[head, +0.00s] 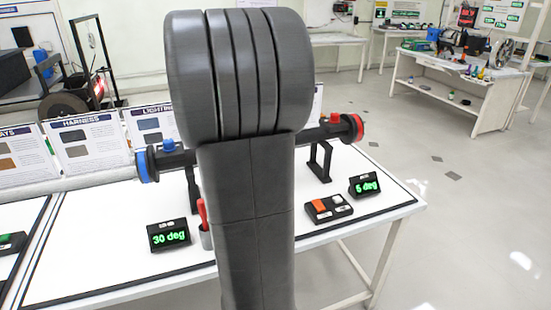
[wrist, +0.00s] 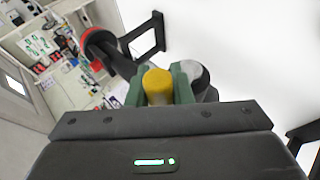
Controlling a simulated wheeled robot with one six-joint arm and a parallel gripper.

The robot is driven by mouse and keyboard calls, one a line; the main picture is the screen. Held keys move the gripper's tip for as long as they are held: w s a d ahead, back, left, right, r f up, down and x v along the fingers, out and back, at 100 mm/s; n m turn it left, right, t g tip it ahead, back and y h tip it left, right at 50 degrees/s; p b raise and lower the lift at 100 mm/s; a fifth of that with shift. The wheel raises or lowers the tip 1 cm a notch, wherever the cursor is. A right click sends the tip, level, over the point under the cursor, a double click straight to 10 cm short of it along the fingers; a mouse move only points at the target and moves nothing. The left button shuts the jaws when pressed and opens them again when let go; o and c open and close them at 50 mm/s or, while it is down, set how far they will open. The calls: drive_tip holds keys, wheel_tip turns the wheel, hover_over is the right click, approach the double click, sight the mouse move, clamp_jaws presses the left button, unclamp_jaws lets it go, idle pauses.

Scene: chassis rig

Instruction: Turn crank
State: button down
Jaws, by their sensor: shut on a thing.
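The crank's yellow handle (wrist: 157,86) shows in the wrist view, between the two green fingers of my gripper (wrist: 159,90). The fingers are shut on it, one on each side. A grey rounded part (wrist: 196,76) sits just behind the right finger. The dark shaft (head: 325,133) runs across the bench in the head view, with a blue ring (head: 144,165) at its left and a red ring (head: 355,128) at its right. The red ring also shows in the wrist view (wrist: 98,40). My arm hides the gripper, the handle and the shaft's middle in the head view.
A left display (head: 169,235) reads 30 deg; a right display (head: 365,186) appears to read 6 deg. A switch box (head: 329,208) with an orange rocker sits between my arm and the right display. Black stands (head: 319,162) support the shaft.

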drive_tip(key=shift+w+d+r+g+y+p, duration=0.15)
drive_tip(key=shift+d+g+y+p, duration=0.2)
drive_tip(key=shift+y+p, duration=0.25)
drive_tip(key=c, duration=1.3)
unclamp_jaws()
drive_tip(key=p+v, duration=0.1)
drive_tip(key=v, duration=1.2)
drive_tip(key=shift+s+r, duration=0.2)
drive_tip(key=shift+s, duration=0.05)
drive_tip(key=shift+f, duration=0.1)
